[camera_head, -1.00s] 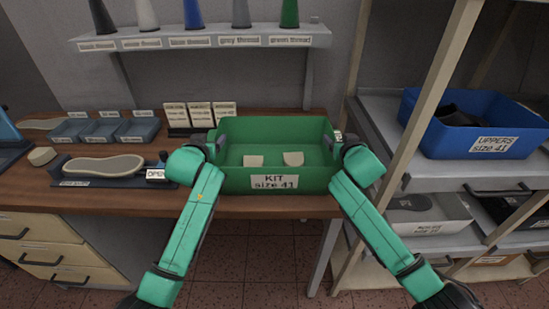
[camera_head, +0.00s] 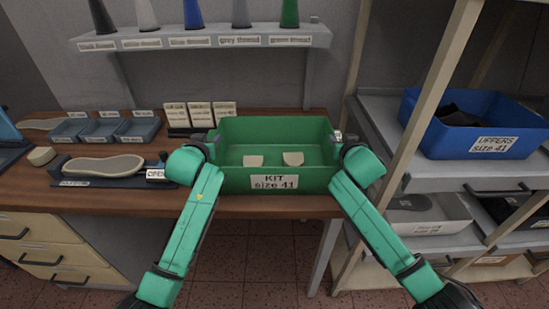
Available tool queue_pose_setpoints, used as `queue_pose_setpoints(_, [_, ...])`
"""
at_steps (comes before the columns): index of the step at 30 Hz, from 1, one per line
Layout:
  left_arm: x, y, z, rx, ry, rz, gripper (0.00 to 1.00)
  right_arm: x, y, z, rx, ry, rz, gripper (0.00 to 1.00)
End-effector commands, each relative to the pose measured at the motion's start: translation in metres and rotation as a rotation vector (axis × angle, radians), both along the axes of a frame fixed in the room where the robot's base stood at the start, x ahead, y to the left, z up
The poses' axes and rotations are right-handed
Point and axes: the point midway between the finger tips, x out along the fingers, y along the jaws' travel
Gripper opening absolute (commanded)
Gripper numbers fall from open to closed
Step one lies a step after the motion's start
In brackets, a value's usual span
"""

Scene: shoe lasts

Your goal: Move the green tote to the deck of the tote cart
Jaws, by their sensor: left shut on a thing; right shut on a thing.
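The green tote (camera_head: 235,182) is in the middle of the head view, at the front edge of the wooden bench. Its label reads "KIT size 41", and two small pale pieces lie inside it. My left gripper (camera_head: 210,146) is shut on the tote's left end wall. My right gripper (camera_head: 337,146) is shut on its right end wall. My wrists partly hide both fingertips. I cannot tell whether the tote's bottom touches the bench. No tote cart can be made out in this view.
A shoe-last holder with a pale sole (camera_head: 103,164) and small blue bins (camera_head: 102,130) are on the bench (camera_head: 110,199) at left. Label cards (camera_head: 200,114) stand behind the tote. A rack (camera_head: 384,128) with a blue "UPPERS" tote (camera_head: 470,140) stands close on the right. A thread shelf (camera_head: 200,40) hangs above.

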Motion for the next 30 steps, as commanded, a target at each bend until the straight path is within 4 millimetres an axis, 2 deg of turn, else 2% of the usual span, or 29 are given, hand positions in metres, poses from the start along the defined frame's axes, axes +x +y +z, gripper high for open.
queue_pose_setpoints(24, [0.0, -0.001, -0.001, 0.003, 0.002, -0.001, 0.0, 0.0, 0.001, -0.001, -0.003, 0.002, 0.001, 0.0])
queue_pose_setpoints(30, [0.0, -0.001, 0.011, 0.003, -0.001, -0.001, 0.0, 0.0, 0.001, 0.011, -0.002, -0.001, 0.002, 0.0])
